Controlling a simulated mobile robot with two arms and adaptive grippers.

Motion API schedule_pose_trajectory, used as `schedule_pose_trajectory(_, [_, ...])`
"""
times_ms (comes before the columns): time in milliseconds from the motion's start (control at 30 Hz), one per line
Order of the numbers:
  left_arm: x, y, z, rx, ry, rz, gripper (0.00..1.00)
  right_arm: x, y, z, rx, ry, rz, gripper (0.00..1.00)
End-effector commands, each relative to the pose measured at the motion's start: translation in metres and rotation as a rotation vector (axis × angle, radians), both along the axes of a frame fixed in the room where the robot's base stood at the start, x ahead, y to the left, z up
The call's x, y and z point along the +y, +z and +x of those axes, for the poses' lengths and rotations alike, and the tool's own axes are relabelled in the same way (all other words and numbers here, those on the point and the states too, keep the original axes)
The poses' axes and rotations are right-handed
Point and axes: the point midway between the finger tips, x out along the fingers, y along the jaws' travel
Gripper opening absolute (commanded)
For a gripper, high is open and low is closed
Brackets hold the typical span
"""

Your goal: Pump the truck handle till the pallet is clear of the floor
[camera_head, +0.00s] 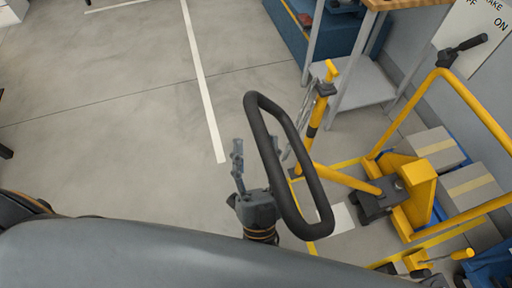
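The truck handle (318,195) is a black loop on a yellow shaft, tilted up in the middle of the view. The shaft runs right to the dark base of the yellow pallet truck (418,190). My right gripper (259,150) is at the loop's left bar with its fingers apart. One finger shows left of the bar; the other is partly hidden behind the loop. I cannot tell whether it touches the bar. The blue pallet (437,213) shows in part under cartons (468,187); its clearance from the floor cannot be told. My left gripper is out of view.
A yellow post (319,108) and a wood-topped bench with a grey shelf (352,84) stand behind the handle. A sign (478,30) is on the wall. The floor (110,130) at the left is clear.

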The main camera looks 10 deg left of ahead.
Motion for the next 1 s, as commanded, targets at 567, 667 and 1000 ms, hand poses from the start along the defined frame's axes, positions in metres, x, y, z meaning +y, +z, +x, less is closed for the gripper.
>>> schedule_pose_trajectory(567, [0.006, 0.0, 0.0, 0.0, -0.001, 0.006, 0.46, -0.011, -0.042, -0.041, 0.006, 0.005, -0.005, 0.49])
schedule_pose_trajectory(667, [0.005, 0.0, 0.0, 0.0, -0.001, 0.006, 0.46, -0.016, -0.056, -0.056, 0.007, 0.004, -0.003, 0.49])
schedule_pose_trajectory(1000, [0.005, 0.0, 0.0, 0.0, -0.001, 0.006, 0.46, -0.026, -0.082, -0.083, 0.003, 0.001, -0.001, 0.49])
